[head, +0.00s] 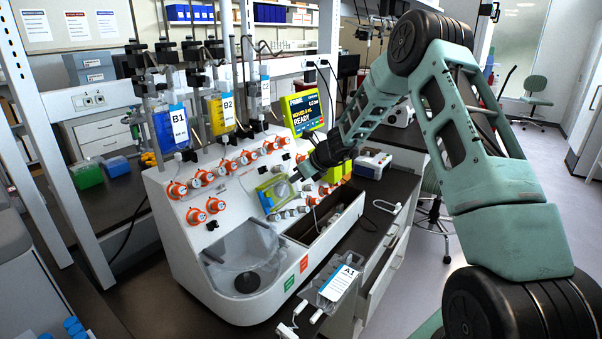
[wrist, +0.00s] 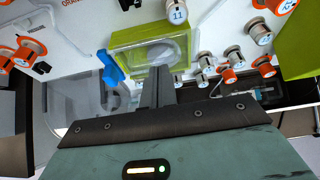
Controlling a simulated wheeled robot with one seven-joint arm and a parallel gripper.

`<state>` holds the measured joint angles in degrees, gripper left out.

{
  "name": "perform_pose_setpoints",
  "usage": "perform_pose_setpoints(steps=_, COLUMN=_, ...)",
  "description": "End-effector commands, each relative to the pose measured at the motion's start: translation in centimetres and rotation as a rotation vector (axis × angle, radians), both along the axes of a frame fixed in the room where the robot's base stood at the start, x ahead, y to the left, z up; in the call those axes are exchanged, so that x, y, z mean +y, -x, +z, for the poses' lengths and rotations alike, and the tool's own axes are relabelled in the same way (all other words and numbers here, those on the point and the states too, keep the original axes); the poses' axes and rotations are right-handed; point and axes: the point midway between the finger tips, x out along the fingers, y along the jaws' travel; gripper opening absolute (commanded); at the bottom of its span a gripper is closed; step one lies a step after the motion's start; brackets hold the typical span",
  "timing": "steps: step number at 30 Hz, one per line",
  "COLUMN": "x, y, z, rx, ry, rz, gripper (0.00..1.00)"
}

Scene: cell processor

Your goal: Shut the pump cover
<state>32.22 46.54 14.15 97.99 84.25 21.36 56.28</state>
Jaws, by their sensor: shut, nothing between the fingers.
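The pump cover (head: 272,194) is a lime-green frame with a clear window on the sloped white front of the cell processor (head: 185,240). In the wrist view the pump cover (wrist: 125,42) lies just ahead of my fingers, with a blue lever (wrist: 108,68) at its left edge. I cannot tell whether the cover sits fully flush. My gripper (head: 295,177) is shut and empty at the cover's right side. In the wrist view my gripper (wrist: 160,72) overlaps the cover's lower edge; contact is unclear. The fingers hide part of that edge.
Orange-and-white round valves (head: 215,205) surround the cover. A green-framed screen (head: 303,110) stands above right. Hanging bags, including a blue one (head: 171,128), are at upper left. A clear basin (head: 245,255) is below. Bag A1 (head: 338,283) hangs at the front right.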

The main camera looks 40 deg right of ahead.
Motion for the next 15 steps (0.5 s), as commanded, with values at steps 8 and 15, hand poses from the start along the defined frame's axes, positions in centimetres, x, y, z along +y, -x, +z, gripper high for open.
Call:
perform_pose_setpoints(steps=8, x=0.26, y=-0.71, z=0.30, rx=-0.001, ry=0.000, rz=0.000, gripper=0.00)
perform_pose_setpoints(steps=15, x=0.27, y=-0.80, z=0.27, rx=-0.002, ry=-0.001, rz=0.000, gripper=0.00)
